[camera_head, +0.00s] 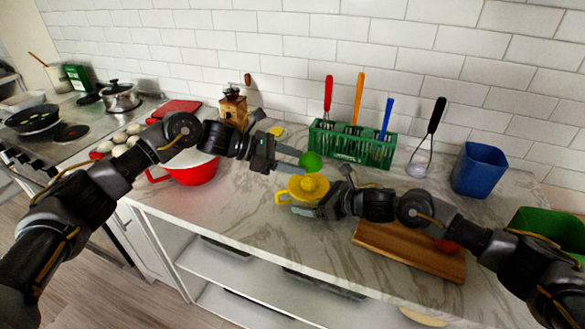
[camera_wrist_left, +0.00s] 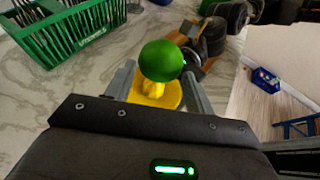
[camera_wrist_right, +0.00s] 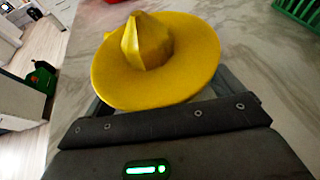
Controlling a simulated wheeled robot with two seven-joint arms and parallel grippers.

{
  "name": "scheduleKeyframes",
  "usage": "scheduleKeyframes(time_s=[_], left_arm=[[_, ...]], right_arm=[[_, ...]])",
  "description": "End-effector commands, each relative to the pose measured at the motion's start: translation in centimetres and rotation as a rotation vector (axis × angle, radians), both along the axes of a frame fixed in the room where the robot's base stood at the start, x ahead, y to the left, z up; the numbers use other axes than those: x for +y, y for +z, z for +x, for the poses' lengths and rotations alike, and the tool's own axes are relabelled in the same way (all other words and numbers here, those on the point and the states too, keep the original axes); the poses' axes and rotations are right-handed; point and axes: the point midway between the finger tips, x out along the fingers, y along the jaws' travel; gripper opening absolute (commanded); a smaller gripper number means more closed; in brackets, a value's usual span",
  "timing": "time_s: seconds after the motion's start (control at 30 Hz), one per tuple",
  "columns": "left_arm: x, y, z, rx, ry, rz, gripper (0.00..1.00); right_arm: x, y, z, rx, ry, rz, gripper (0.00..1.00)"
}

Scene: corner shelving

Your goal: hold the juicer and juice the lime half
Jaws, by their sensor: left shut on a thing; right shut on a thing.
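The green lime half (camera_head: 311,161) is between the fingers of my left gripper (camera_head: 300,164), above the counter. It also shows in the left wrist view (camera_wrist_left: 162,59), with the yellow juicer (camera_wrist_left: 155,93) beyond it. The juicer (camera_head: 309,186) is upright, with a ribbed cone and wide rim, and a handle at its left. My right gripper (camera_head: 318,204) is shut on it from the right. The right wrist view shows the juicer's bare cone (camera_wrist_right: 147,42) with no lime touching it, so the two are apart.
A green utensil basket (camera_head: 352,146) stands behind, a blue bin (camera_head: 479,169) further right. A cutting board (camera_head: 410,250) lies under my right arm. A red pot (camera_head: 190,172) and a wooden grinder (camera_head: 233,107) are at left. The counter's front middle is clear.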

Motion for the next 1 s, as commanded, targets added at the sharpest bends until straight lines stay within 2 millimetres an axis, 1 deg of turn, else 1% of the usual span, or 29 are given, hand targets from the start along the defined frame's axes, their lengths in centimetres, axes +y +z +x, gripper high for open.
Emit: scheduleKeyframes(time_s=[0.13, 0.3, 0.43, 0.67, 0.7, 0.73, 1.0], left_arm=[[0.0, 1.4, 0.0, -0.003, 0.000, -0.001, 0.32], [0.0, 2.6, 0.0, -0.003, -0.001, -0.002, 0.32], [0.0, 3.0, 0.0, -0.002, -0.001, -0.002, 0.32], [0.0, 3.0, 0.0, -0.002, -0.001, -0.003, 0.32], [0.0, 3.0, 0.0, -0.002, -0.001, -0.003, 0.32], [0.0, 3.0, 0.0, -0.002, -0.001, -0.003, 0.32], [0.0, 3.0, 0.0, -0.003, 0.000, -0.003, 0.32]], right_arm=[[0.0, 0.0, 0.0, 0.000, 0.000, 0.001, 0.68], [0.0, 0.0, 0.0, 0.000, 0.000, 0.000, 0.68], [0.0, 0.0, 0.0, 0.000, 0.001, 0.000, 0.68], [0.0, 0.0, 0.0, 0.000, 0.001, 0.000, 0.68], [0.0, 0.0, 0.0, 0.000, 0.001, 0.000, 0.98], [0.0, 0.0, 0.0, 0.000, 0.001, 0.000, 1.00], [-0.2, 0.1, -0.1, 0.000, 0.000, -0.001, 1.00]])
